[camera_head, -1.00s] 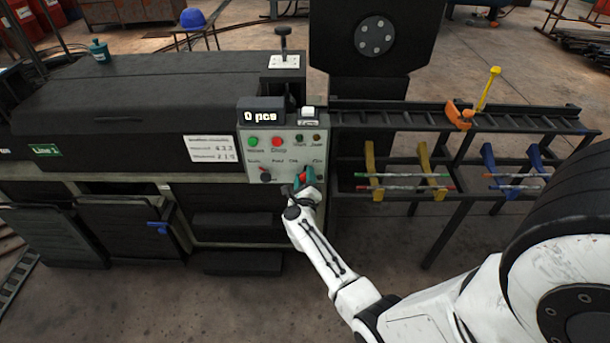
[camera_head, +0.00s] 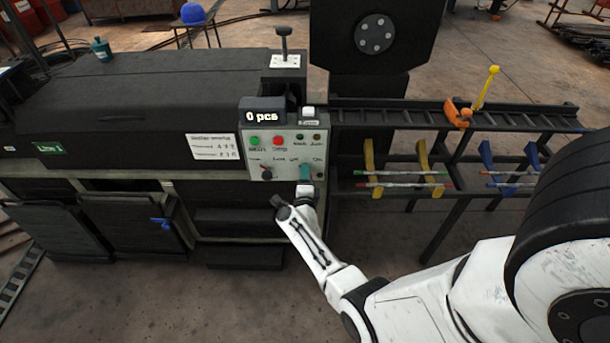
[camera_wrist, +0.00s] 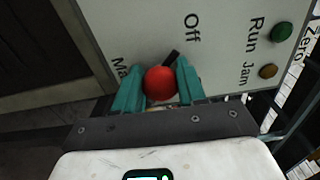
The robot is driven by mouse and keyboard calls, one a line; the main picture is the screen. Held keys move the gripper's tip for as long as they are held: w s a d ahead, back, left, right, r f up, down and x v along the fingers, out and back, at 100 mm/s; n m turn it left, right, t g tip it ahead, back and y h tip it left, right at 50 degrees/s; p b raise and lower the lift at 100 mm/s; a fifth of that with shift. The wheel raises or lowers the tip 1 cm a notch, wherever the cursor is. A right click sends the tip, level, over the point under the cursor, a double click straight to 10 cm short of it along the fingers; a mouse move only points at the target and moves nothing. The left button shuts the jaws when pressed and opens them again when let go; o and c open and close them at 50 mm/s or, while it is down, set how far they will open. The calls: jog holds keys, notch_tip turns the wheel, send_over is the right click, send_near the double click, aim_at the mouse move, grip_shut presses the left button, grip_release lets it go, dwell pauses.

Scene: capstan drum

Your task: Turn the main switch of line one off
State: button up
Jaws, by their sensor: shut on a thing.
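My gripper (camera_head: 304,172) is at the panel's lower right. In the wrist view, my teal fingers (camera_wrist: 159,78) are shut on a red round-ended switch handle (camera_wrist: 160,84), one on each side. A short dark pointer (camera_wrist: 171,57) shows beyond the red end, near "Off". A label starting "Ma" is partly hidden by the left finger. In the head view my gripper hides the switch.
The panel has a green button (camera_head: 254,141), a red button (camera_head: 278,141) and a black knob (camera_head: 267,173) left of my gripper. A counter (camera_head: 262,116) above reads "0 pcs". A dark rack with coloured hooks stands to the right. Floor in front is clear.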

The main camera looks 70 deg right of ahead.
jog(key=shift+w+a+n, duration=0.1)
jog(key=shift+w+n, duration=0.15)
jog(key=shift+n, duration=0.05)
jog(key=o, duration=0.8)
jog(key=shift+o, duration=1.1)
jog(key=shift+s, duration=0.1)
jog(key=p+v, duration=0.3)
jog(key=v, duration=0.7)
jog(key=shift+s+a, duration=0.2)
jog(key=shift+a, duration=0.1)
